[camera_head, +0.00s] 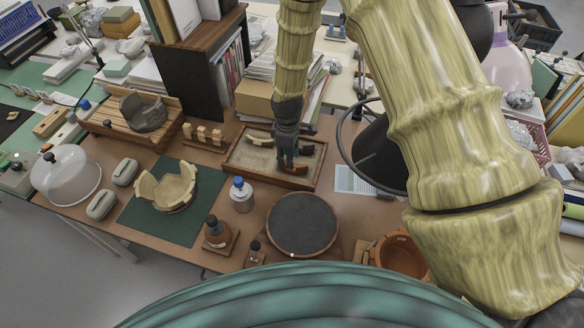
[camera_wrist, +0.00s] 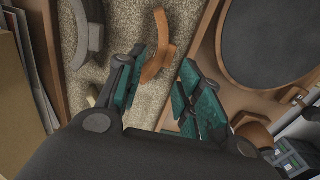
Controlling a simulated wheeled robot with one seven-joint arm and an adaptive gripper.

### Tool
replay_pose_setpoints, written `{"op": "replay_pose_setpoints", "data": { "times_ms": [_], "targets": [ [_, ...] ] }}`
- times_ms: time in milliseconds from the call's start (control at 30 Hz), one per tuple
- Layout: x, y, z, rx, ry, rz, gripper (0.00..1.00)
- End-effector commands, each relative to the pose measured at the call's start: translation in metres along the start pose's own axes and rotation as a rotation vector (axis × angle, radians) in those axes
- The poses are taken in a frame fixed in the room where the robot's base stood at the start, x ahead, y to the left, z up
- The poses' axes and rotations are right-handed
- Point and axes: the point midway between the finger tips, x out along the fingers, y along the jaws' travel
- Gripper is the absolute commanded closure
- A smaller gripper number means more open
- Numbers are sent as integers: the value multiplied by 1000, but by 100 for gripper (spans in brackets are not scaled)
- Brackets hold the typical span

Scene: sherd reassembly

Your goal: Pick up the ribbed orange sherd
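The orange sherd (camera_wrist: 157,50) is a curved piece lying on the sand of a shallow wooden tray (camera_head: 233,163). In the head view the orange sherd (camera_head: 297,170) is near the tray's front edge, partly hidden by my gripper. Its ribbing is too small to make out. My gripper (camera_head: 285,163) is over the tray, pointing down. In the wrist view my gripper (camera_wrist: 162,68) is open, its teal finger pads on either side of the sherd's lower end. I see no clear contact.
A grey curved sherd (camera_wrist: 88,30) and a cream sherd (camera_head: 259,141) also lie in the tray. A dark round turntable (camera_head: 302,224) stands in front. A blue-capped bottle (camera_head: 241,196) and a partly built bowl (camera_head: 167,189) on a green mat (camera_head: 204,205) are to the left.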

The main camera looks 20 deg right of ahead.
Motion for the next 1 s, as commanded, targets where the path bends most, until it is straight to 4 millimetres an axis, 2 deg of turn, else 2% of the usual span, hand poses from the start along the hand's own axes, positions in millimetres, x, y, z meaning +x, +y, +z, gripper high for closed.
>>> {"op": "replay_pose_setpoints", "data": {
  "times_ms": [233,467,700,1000],
  "targets": [
    [10,-1,4,-1,-2,-2,64],
    [30,-2,12,0,-1,-2,64],
    [49,-2,11,-1,-1,-2,64],
    [53,-1,11,-1,0,0,64]
  ]
}}
